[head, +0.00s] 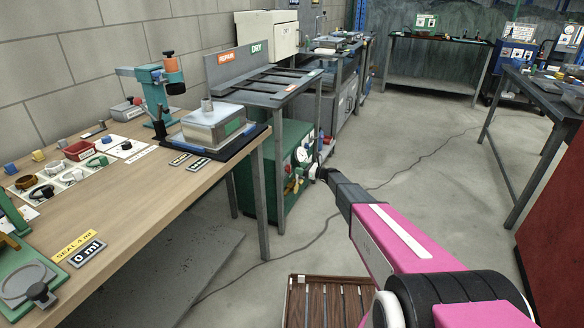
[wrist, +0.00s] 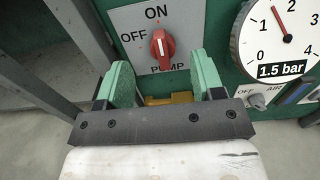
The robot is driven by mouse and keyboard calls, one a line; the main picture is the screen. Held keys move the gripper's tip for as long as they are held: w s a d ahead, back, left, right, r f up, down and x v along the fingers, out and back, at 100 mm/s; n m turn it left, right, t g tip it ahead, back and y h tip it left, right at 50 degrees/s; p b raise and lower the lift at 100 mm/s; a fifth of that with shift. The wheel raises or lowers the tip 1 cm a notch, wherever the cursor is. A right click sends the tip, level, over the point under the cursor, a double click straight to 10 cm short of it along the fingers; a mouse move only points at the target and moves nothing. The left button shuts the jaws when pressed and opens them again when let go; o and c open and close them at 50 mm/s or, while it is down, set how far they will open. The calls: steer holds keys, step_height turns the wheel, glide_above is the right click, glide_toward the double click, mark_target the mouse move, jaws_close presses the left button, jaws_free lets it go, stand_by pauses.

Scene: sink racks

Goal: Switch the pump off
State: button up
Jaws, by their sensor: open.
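The red pump knob (wrist: 162,47) sits on a grey plate (wrist: 125,18) marked ON at the top, OFF at the left and PUMP below. The knob stands nearly upright, with its upper end toward ON. My gripper (wrist: 161,64) is open in the wrist view, its two green-padded fingers apart below and to either side of the knob. No contact with the knob is visible. In the head view, my gripper (head: 318,172) is at the front of the green pump cabinet (head: 276,180); the knob is hard to make out there.
A round gauge (wrist: 280,35) labelled 1.5 bar is right of the knob, with a smaller AIR knob (wrist: 257,100) below it. A wooden workbench (head: 150,190) stands at the left. A slatted wooden crate (head: 325,300) is on the floor. Open floor lies to the right.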

mark_target(289, 169)
steer(key=x, duration=0.6)
steer(key=shift+s, duration=0.1)
steer(key=c, duration=0.9)
